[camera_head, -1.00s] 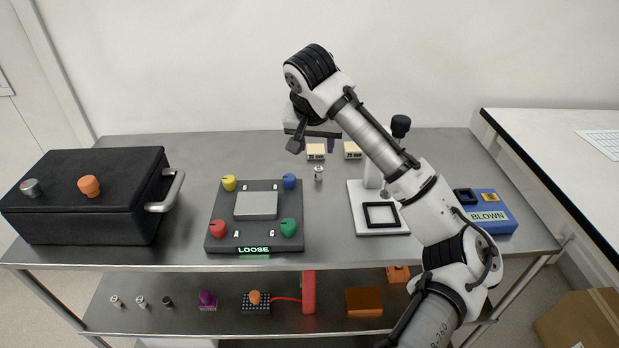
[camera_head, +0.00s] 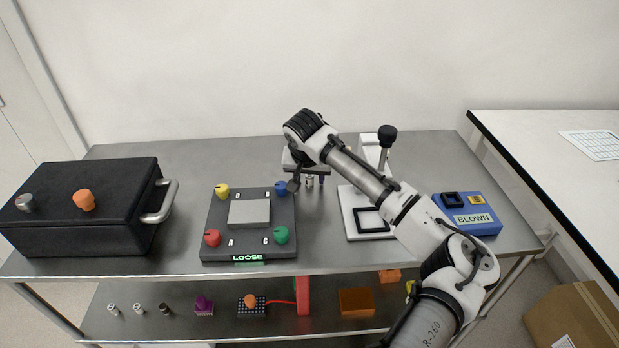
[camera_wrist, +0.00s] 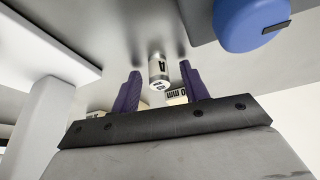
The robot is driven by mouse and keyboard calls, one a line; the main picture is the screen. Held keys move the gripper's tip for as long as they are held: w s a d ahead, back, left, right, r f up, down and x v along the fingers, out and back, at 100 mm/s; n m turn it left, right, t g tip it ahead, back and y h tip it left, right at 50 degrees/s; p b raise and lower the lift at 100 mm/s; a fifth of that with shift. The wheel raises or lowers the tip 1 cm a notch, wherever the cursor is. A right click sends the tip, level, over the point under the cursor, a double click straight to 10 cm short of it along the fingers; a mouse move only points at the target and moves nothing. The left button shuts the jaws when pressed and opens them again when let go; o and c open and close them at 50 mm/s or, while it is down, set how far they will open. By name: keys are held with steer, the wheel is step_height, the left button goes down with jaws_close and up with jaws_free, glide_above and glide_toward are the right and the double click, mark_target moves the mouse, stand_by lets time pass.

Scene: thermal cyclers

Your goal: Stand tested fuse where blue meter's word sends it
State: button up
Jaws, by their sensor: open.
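The fuse (camera_head: 310,182), a small silvery cylinder with a pale band, stands on the steel bench behind the dark plate, partly hidden by my gripper (camera_head: 316,180). In the wrist view the fuse (camera_wrist: 159,70) shows a dark mark on its band. It is between the two purple fingers of my gripper (camera_wrist: 160,78). They are open, with a gap on both sides. The blue meter (camera_head: 490,224) at the right of the bench reads BLOWN. It has a black square frame and a yellow part on top.
A dark plate (camera_head: 275,245) with coloured knobs has a LOOSE sign. A white press-like stand (camera_head: 352,205) is right of my gripper. A black case (camera_head: 100,230) fills the left. A beige block marked in mm (camera_wrist: 177,97) is close to the fingers. Loose items lie on the lower shelf.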

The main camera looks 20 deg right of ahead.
jaws_close()
steer(key=shift+r, duration=0.15)
step_height(320, 180, up, 20)
steer(key=b, duration=0.3)
stand_by(0.4)
